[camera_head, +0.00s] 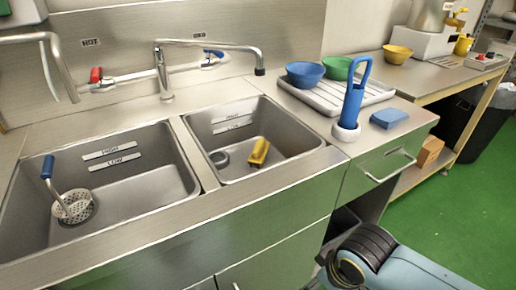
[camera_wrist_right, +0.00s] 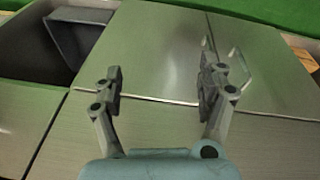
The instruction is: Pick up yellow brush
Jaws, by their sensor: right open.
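The yellow brush (camera_head: 258,152) lies in the right sink basin (camera_head: 300,141), tilted, near the basin's right side. Its underside looks dark. My right gripper (camera_wrist_right: 162,82) shows in the right wrist view with its two fingers wide apart and nothing between them. Steel cabinet fronts fill the space beyond the fingers. The brush is not seen in that view. In the head view my right arm enters at the bottom right, below the counter front, and its fingers are not seen. My left gripper is in neither view.
The faucet (camera_head: 206,42) reaches over the basins. A strainer (camera_head: 74,207) with a blue handle stands in the left basin. A blue brush (camera_head: 355,90) stands in a white holder beside a blue sponge (camera_head: 389,118) and a drying rack (camera_head: 330,97) with bowls. A cabinet handle (camera_head: 388,170) juts out.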

